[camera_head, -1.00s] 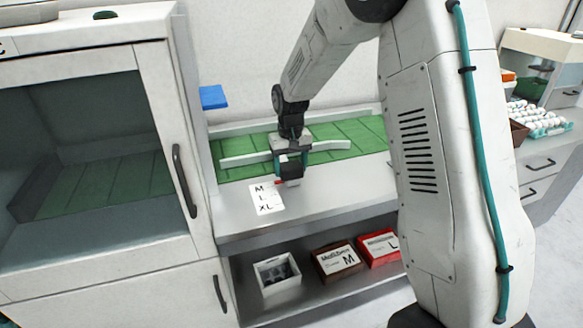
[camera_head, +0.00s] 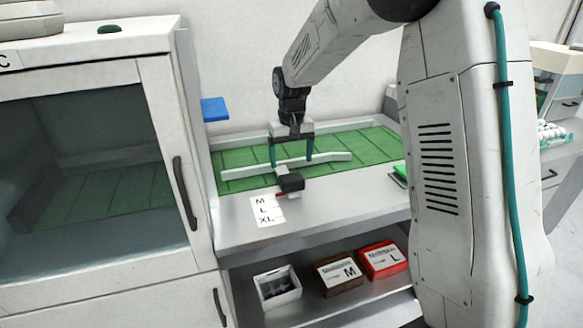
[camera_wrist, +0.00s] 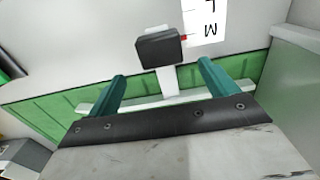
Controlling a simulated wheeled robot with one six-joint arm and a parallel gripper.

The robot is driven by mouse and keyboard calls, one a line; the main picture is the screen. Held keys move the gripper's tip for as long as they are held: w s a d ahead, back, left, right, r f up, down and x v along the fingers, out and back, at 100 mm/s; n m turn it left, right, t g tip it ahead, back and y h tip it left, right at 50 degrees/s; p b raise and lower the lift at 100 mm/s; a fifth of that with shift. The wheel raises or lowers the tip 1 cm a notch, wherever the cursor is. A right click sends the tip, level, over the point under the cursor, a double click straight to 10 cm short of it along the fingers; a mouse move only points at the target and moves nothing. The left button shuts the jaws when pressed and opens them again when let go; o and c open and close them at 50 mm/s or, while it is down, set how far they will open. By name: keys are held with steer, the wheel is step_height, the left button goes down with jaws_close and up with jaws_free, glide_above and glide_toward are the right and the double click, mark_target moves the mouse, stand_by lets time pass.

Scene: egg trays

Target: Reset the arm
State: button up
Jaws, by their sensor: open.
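My gripper (camera_head: 291,160) hangs over the green mat (camera_head: 238,186) on the counter, its two teal fingers pointing down, apart and empty. In the wrist view the gripper (camera_wrist: 163,76) is also spread with nothing between its fingertips. A black block-like piece (camera_head: 291,183) with a white bar and a red tip lies just in front of the gripper, and it also shows in the wrist view (camera_wrist: 158,48). The gripper is apart from it. A white card (camera_head: 267,211) with M, L and XL lies on the counter beside the red tip.
A shelf below the counter holds a white bin (camera_head: 278,287), a brown M box (camera_head: 338,273) and a red L box (camera_head: 382,259). A glass-doored cabinet (camera_head: 90,150) stands at the left. The counter front is mostly clear.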

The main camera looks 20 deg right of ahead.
steer(key=shift+r, duration=0.35)
steer(key=shift+s, duration=0.1)
steer(key=s+r, duration=0.3)
steer(key=s, duration=0.9)
steer(key=s+a+r+t, duration=0.1)
steer(key=s+r, duration=0.3)
steer(key=s, duration=0.9)
steer(key=s+r+n, duration=0.1)
steer(key=s+r, duration=0.2)
steer(key=s, duration=0.9)
steer(key=shift+s+a+r, duration=0.25)
steer(key=shift+s+a, duration=0.1)
steer(key=shift+a, duration=0.05)
